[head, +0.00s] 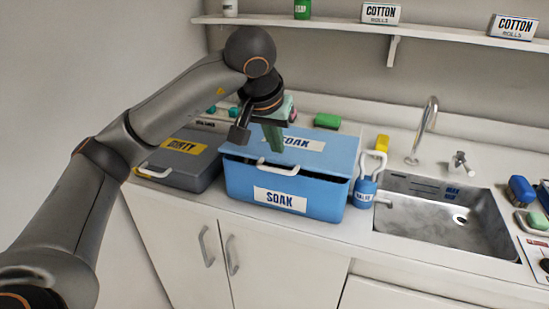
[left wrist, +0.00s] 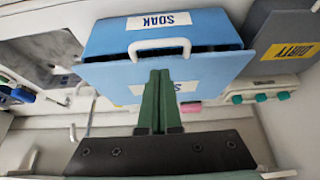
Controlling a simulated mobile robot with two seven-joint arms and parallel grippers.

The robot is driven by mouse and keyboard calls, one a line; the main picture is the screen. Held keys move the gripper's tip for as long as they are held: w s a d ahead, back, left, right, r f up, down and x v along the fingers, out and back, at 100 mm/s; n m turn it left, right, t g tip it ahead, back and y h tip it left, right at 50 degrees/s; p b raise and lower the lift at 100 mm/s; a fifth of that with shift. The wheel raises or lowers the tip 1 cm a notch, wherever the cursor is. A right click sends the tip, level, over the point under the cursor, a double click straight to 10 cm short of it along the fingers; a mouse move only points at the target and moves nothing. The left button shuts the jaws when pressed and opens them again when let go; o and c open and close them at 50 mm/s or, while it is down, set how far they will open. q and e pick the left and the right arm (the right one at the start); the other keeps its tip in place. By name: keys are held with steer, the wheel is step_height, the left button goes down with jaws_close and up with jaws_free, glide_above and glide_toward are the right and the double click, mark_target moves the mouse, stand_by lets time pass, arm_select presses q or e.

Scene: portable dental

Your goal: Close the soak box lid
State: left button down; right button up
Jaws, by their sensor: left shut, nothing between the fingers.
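The blue soak box (head: 240,186) stands on the counter with a white SOAK label on its front. Its blue lid (head: 325,152) lies over the top, with a dark gap between lid and box along the front edge. A white handle is at the front edge. The box (left wrist: 215,28) and lid (left wrist: 225,70) also show in the left wrist view, upside down, with the same gap. My left gripper (head: 273,146) is shut and empty, its green fingers pointing down over the lid near the handle. The fingers (left wrist: 158,75) hide part of the lid; contact is unclear. My right gripper is not in view.
A grey DIRTY box (head: 190,172) stands close left of the soak box. A blue bottle (head: 365,190) stands close to its right, before the sink (head: 440,215) and tap. A shelf (head: 420,32) with cotton roll boxes runs above the counter.

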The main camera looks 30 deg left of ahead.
mark_target(275, 170)
arm_select(q)
steer(key=shift+s+d+f, duration=0.1)
steer(key=shift+s+f, duration=0.15)
steer(key=shift+f, duration=0.4)
steer(key=shift+s+f, duration=0.2)
steer(key=shift+f, duration=0.4)
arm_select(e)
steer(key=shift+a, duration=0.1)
arm_select(q)
steer(key=f+b, duration=0.1)
steer(key=b, duration=0.1)
steer(key=f+b, duration=0.1)
steer(key=shift+s+f+t+b, duration=0.2)
steer(key=shift+f+t+b, duration=0.15)
steer(key=shift+t, duration=0.05)
steer(key=shift+s+d+f, duration=0.1)
steer(key=shift+s+f, duration=0.05)
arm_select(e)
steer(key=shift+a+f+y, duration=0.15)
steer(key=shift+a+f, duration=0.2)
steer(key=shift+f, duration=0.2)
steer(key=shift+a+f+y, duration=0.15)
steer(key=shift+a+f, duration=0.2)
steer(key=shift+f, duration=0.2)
